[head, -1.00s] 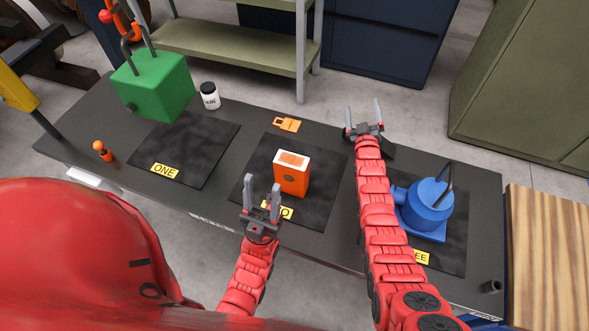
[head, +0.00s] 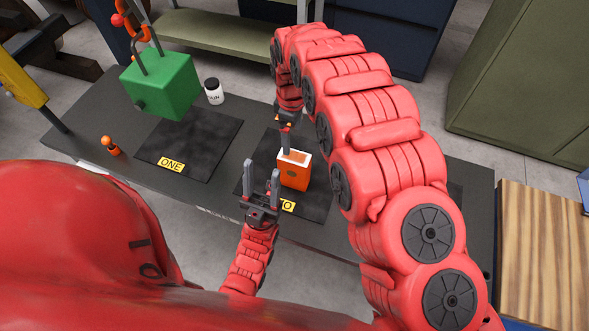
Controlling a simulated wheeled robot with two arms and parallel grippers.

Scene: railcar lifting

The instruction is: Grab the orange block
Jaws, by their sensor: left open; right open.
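The orange block (head: 294,176), with a white rim around its top, stands upright on the middle black mat (head: 318,205). My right gripper (head: 286,146) points down from above, just behind the block's top left edge. It is open, but only one finger shows clearly, and I cannot tell whether it touches the block. My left gripper (head: 261,180) is open and empty, in front and to the left of the block, with its fingers pointing up. It partly covers the mat's yellow label.
A white jar (head: 213,91) and an orange peg figure (head: 111,146) stand on the table.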

